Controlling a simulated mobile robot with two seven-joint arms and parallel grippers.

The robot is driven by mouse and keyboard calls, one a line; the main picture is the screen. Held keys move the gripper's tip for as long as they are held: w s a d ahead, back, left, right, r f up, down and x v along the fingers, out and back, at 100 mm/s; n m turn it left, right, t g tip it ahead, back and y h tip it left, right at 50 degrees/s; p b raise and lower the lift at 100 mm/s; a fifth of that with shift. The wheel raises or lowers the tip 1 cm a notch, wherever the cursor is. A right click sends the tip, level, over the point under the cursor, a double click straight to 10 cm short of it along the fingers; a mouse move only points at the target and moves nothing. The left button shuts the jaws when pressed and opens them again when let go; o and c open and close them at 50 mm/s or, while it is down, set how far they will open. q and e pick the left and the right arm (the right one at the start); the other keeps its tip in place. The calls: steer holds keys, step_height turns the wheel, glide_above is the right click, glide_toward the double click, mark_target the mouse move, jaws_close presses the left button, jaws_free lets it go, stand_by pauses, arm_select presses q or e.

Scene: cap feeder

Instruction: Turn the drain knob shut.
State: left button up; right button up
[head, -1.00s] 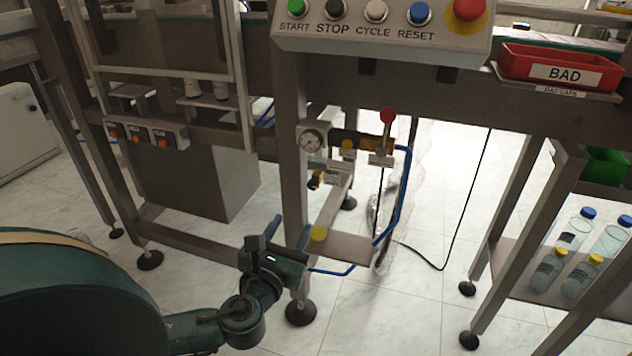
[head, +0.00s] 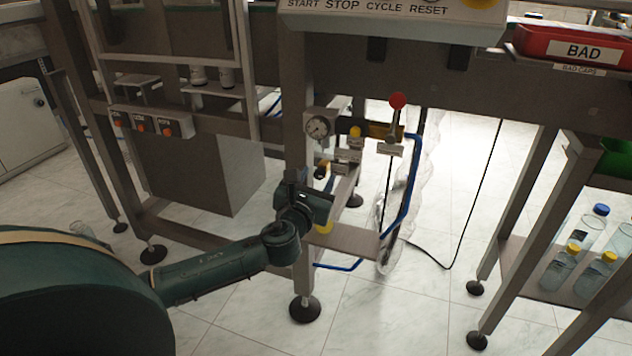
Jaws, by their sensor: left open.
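The air unit hangs on the frame post, with a round gauge (head: 318,128), a yellow knob (head: 355,131) and a red-tipped lever (head: 397,101). Below the gauge is a small dark and yellow part (head: 322,170); I cannot tell surely whether it is the drain knob or how it is turned. A yellow round piece (head: 325,228) shows by the small shelf (head: 350,240), partly hidden by my gripper. My left gripper (head: 312,188) is open, just below the dark and yellow part, in front of the post. I see no contact. My right gripper is out of view.
A blue hose (head: 411,185) loops down to the right of the unit. Clear wrap (head: 392,235) and a black cable hang behind it. A red BAD bin (head: 570,45) and several bottles (head: 560,268) are on the right. A switch box (head: 150,124) is on the left.

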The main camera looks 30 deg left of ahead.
arm_select(q)
jaws_close()
stand_by(0.4)
